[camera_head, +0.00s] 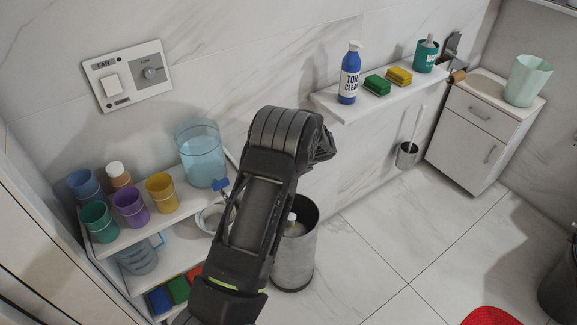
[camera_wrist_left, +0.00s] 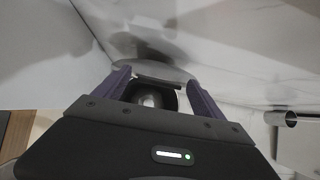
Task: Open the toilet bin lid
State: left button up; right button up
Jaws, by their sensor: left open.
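The toilet bin (camera_head: 295,262) is a grey metal cylinder on the floor, partly behind my left arm in the head view. Its dark inside shows at the top, with something white in it. My left gripper (camera_head: 325,148) is mostly hidden by its own wrist there. In the left wrist view the gripper (camera_wrist_left: 158,82) is open, with no object clearly held between its fingers. Beyond the fingers is a pale grey disc (camera_wrist_left: 150,70), apparently the raised bin lid; I cannot tell whether a finger touches it. Below it is a dark opening with a white spot. My right gripper is not visible.
A shelf unit (camera_head: 135,232) with cups and a blue clear container (camera_head: 203,155) stands close left of the arm. A wall shelf (camera_head: 350,108) holds a cleaner bottle (camera_head: 350,75) and sponges. The floor right of the bin is clear.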

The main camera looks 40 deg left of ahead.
pick_arm(q)
jog(key=v, duration=0.7)
jog(key=shift+d+r, duration=0.25)
jog(key=shift+r, duration=0.05)
dwell(0.4)
